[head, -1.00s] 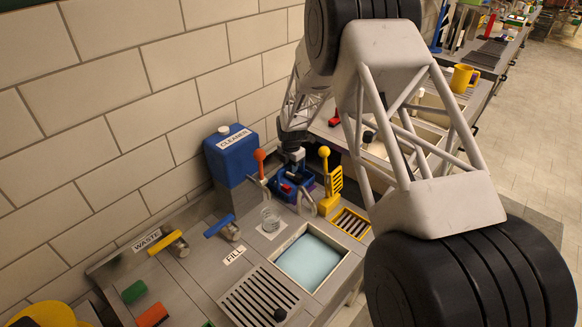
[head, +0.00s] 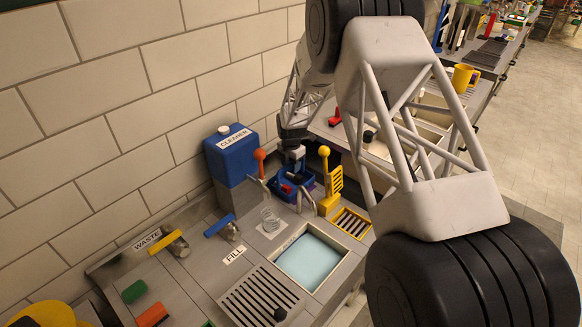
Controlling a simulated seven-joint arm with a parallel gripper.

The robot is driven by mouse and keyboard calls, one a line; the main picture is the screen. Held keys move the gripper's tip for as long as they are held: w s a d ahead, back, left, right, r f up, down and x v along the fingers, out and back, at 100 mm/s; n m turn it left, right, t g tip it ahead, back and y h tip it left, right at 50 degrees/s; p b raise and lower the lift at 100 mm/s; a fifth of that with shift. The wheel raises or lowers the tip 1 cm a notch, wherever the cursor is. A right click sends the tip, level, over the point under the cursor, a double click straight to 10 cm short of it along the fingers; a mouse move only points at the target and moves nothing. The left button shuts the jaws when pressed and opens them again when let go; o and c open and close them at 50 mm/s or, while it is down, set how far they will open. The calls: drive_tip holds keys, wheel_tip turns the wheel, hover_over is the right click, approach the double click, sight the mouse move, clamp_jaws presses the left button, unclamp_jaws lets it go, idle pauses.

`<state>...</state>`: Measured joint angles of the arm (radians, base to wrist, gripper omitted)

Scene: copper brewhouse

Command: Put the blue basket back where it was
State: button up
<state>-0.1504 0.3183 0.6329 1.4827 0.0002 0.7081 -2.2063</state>
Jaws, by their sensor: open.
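The blue basket (head: 283,193) sits on the grey counter, right of the blue cleaner tank and behind the taps. Something dark and reddish shows inside it. My gripper (head: 293,170) is at the basket, pointing down over its back part. It is open, but the fingers are small and dark here, and I cannot tell whether they touch the basket.
The blue cleaner tank (head: 232,155) stands close on the left. A clear glass (head: 270,219) and a filled basin (head: 309,262) are in front. The tiled wall is behind.

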wheel_tip(320, 180, up, 11)
drive_tip(key=shift+r, duration=0.1)
idle(0.4)
idle(0.3)
idle(0.5)
drive_tip(key=s+d+r+m, duration=0.3)
drive_tip(key=s+r+m, duration=0.1)
drive_tip(key=s+r, duration=0.35)
drive_tip(key=s+d+r+m+t, duration=0.1)
drive_tip(key=s+d+r+m, duration=0.2)
drive_tip(key=s+r+m, duration=0.35)
drive_tip(key=s+d+r+m, duration=0.2)
drive_tip(key=s+r+m, duration=0.1)
drive_tip(key=s+r, duration=0.6)
drive_tip(key=s+d+m, duration=0.2)
drive_tip(key=s+m, duration=0.5)
drive_tip(key=s, duration=0.9)
drive_tip(key=s+d+r+m+t, duration=0.1)
drive_tip(key=s+d+m, duration=0.2)
drive_tip(key=s, duration=1.2)
drive_tip(key=shift+s+r+m+t, duration=0.25)
drive_tip(key=shift+s+m+t, duration=0.1)
drive_tip(key=shift+m, duration=1.5)
